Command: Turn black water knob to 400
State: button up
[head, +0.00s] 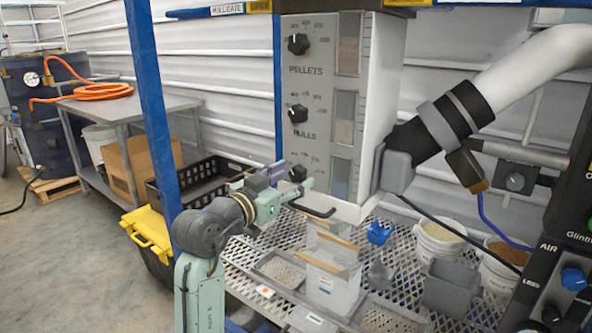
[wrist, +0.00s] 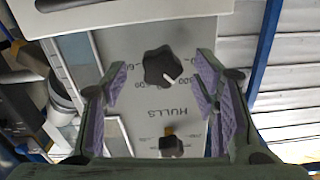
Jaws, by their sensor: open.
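The black water knob (head: 297,173) is the lowest of three on the grey hopper panel (head: 315,140), partly hidden behind my gripper in the head view. In the wrist view, which is upside down, it is the large lobed knob (wrist: 163,67) above the HULLS label. Its white pointer mark points to the lower right there. The dial numbers around it are partly hidden and too blurred to read surely. My gripper (wrist: 161,75) is open, with one purple-padded finger on each side of the knob and visible gaps. It also shows in the head view (head: 292,180).
The hulls knob (head: 298,113) and pellets knob (head: 298,44) are above on the panel. A blue post (head: 153,110) stands left of the panel. A perforated table (head: 240,255) with bins is below. A hose with a black cuff (head: 425,138) is at right.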

jog(key=shift+x, duration=1.1)
jog(key=shift+c, duration=0.5)
jog(key=c, duration=1.1)
jog(key=shift+o, duration=0.2)
